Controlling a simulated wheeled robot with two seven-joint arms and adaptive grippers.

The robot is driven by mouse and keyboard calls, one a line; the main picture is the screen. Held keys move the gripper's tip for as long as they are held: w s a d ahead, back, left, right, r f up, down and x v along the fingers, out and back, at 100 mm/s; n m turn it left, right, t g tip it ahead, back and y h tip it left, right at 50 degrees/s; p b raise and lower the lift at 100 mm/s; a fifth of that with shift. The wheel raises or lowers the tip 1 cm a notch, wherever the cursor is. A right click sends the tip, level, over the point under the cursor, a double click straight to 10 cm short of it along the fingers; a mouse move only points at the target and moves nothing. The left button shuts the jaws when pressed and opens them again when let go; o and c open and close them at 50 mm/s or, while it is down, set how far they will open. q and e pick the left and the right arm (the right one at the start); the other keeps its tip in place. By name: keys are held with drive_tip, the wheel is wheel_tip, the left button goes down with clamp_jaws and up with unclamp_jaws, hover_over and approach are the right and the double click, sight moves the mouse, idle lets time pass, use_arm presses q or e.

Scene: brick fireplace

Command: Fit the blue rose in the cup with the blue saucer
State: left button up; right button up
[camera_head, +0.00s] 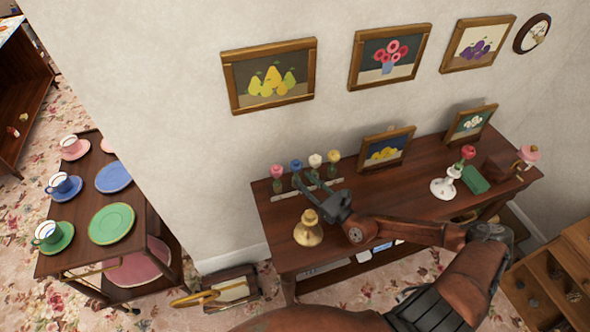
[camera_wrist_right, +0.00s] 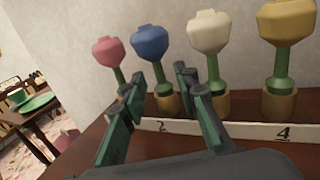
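The blue rose (camera_head: 296,165) stands upright in a holder on the wooden side table, between a pink rose and a white one. It also shows in the right wrist view (camera_wrist_right: 150,43). My right gripper (camera_head: 311,183) is open, its fingers (camera_wrist_right: 158,86) appearing on either side of the blue rose's stem, with nothing held. Whether they touch the stem cannot be told. The blue cup (camera_head: 58,183) stands on a blue saucer (camera_head: 73,191) on the cart at the left. My left gripper is not in view.
A pink rose (camera_wrist_right: 110,52), white rose (camera_wrist_right: 208,30) and yellow rose (camera_wrist_right: 288,22) stand close by in the numbered rack (camera_wrist_right: 250,130). A brass candlestick (camera_head: 308,230) stands before them. Pink (camera_head: 71,144) and green (camera_head: 47,233) cups flank the blue cup.

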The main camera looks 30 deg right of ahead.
sight(297, 174)
drive_tip(key=w, duration=0.3)
drive_tip(key=w+a, duration=0.1)
drive_tip(key=shift+w+f, duration=0.2)
drive_tip(key=shift+w, duration=0.15)
drive_tip(key=shift+c, duration=0.6)
clamp_jaws()
